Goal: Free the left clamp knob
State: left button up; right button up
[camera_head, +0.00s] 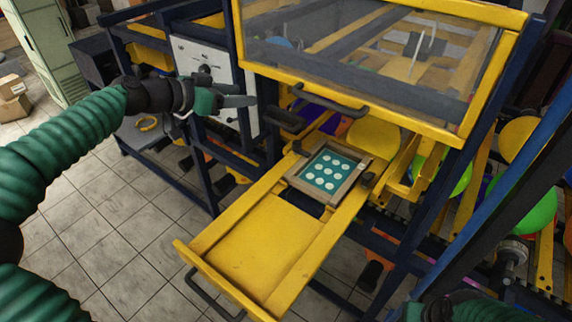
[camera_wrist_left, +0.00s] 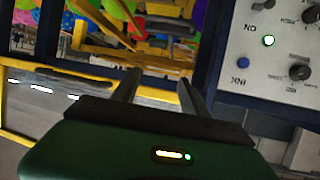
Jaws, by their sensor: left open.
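The screen frame (camera_head: 350,195), with a teal panel of white dots, lies on the yellow slide-out tray (camera_head: 262,243). A small black clamp knob (camera_head: 299,148) sits at its left side, and another black knob (camera_head: 368,180) sits at its right side. My left gripper (camera_head: 250,101) is up and left of the left knob, clear of it and in front of the white control panel. In the left wrist view its two fingers (camera_wrist_left: 158,80) stand apart with nothing between them. My right gripper's fingers are not visible.
The yellow-framed clear hood (camera_head: 355,112) with its black handle (camera_head: 330,104) overhangs the tray's back. The control panel (camera_head: 215,72) has knobs and buttons; it also shows in the left wrist view (camera_wrist_left: 285,75). Balloons (camera_head: 538,207) are at the right. Floor left of the tray is clear.

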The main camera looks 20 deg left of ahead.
pick_arm(q)
notch_tip(320, 180, down, 20)
jog(key=w+a+b, duration=0.1)
jog(key=a+b, duration=0.2)
jog(key=b, duration=1.4)
send_near(296, 146)
jog(key=f, duration=0.1)
jog(key=w+d+f, duration=0.2)
jog(key=shift+w+f, duration=0.15)
jog(key=shift+f, duration=0.2)
jog(key=shift+w+d+f, duration=0.1)
jog(key=shift+w+f, duration=0.05)
jog(key=shift+w, duration=0.05)
jog(key=shift+c, duration=0.2)
